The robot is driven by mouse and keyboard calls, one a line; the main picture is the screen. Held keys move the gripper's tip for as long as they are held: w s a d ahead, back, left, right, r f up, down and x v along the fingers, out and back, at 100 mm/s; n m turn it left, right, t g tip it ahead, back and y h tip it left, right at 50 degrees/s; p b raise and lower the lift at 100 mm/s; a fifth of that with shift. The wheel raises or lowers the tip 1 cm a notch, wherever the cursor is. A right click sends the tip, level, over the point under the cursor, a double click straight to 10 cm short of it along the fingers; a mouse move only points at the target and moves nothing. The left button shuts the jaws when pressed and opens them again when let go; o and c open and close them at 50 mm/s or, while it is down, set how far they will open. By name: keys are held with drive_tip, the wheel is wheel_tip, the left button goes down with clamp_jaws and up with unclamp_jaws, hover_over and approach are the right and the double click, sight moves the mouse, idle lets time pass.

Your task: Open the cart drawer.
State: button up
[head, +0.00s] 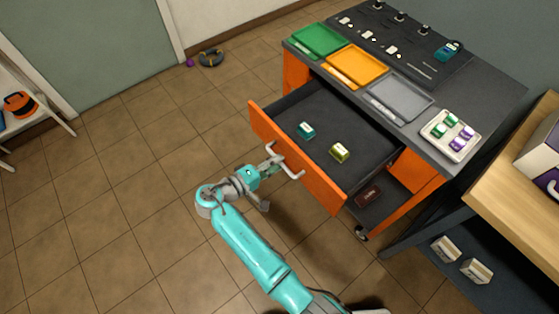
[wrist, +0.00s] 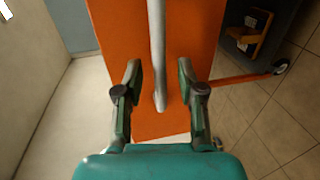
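The cart drawer (head: 325,190) has an orange front and a dark tray, and stands pulled well out from the cart (head: 480,110). Its pale bar handle (head: 293,173) is on the front panel. In the wrist view the orange front (wrist: 112,35) fills the middle, with the handle (wrist: 157,40) running lengthwise. My gripper (head: 271,162) is at the handle. In the wrist view my gripper (wrist: 160,78) is open, one finger on each side of the bar, with gaps visible.
Green (head: 319,40), orange (head: 357,66) and grey (head: 401,96) trays and a white tray (head: 431,139) sit on the cart top. A wooden-topped bench (head: 510,205) stands close at right. The tiled floor left of the drawer is clear.

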drive_tip(key=v, duration=1)
drive_tip(key=shift+d+f, duration=0.1)
